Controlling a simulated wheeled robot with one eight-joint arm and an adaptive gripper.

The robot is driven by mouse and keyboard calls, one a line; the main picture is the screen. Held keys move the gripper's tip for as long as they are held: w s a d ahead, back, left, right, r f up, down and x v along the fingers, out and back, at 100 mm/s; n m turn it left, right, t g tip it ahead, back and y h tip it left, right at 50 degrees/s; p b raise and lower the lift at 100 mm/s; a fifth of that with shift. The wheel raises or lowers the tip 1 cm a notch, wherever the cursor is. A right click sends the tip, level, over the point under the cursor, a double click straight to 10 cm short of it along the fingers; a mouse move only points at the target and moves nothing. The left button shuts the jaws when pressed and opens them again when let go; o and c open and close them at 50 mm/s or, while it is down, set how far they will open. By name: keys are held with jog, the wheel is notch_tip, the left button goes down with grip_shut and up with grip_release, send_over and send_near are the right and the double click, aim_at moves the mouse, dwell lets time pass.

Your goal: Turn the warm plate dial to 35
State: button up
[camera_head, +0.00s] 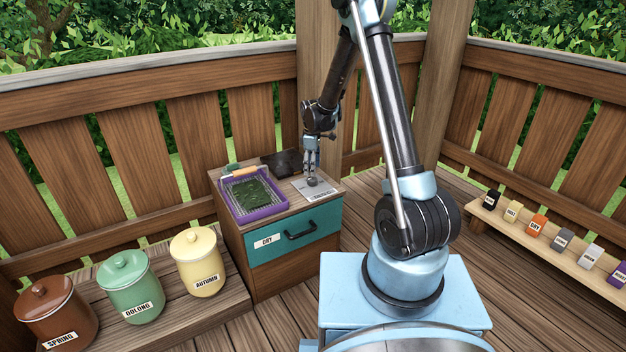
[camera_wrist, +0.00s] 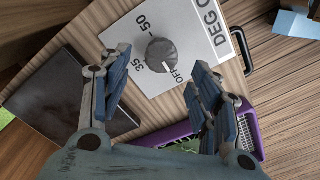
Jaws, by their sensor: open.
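The grey round dial (camera_wrist: 161,53) sits on a white panel (camera_wrist: 205,28) printed 35, 50, OFF and DEG C. Its white mark points toward OFF. In the head view the dial (camera_head: 312,181) is on the small cabinet top, below my gripper (camera_head: 312,158). In the wrist view my gripper (camera_wrist: 161,60) is open, with one finger to either side of the dial; I cannot tell whether either finger touches it. A dark flat plate (camera_wrist: 68,95) lies left of the panel; it also shows in the head view (camera_head: 279,161).
A purple tray (camera_head: 228,204) with green leaves stands left of the panel. The cabinet (camera_head: 295,262) has a teal drawer labelled DRY. Brown, green and yellow canisters (camera_head: 198,262) stand at left. Several small labelled boxes (camera_head: 537,226) line a shelf at right.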

aim_at(312, 178)
jog(key=shift+f, duration=2.9)
jog(key=c, duration=1)
jog(key=shift+d, duration=0.2)
jog(key=shift+c, duration=0.2)
jog(key=shift+a, duration=0.15)
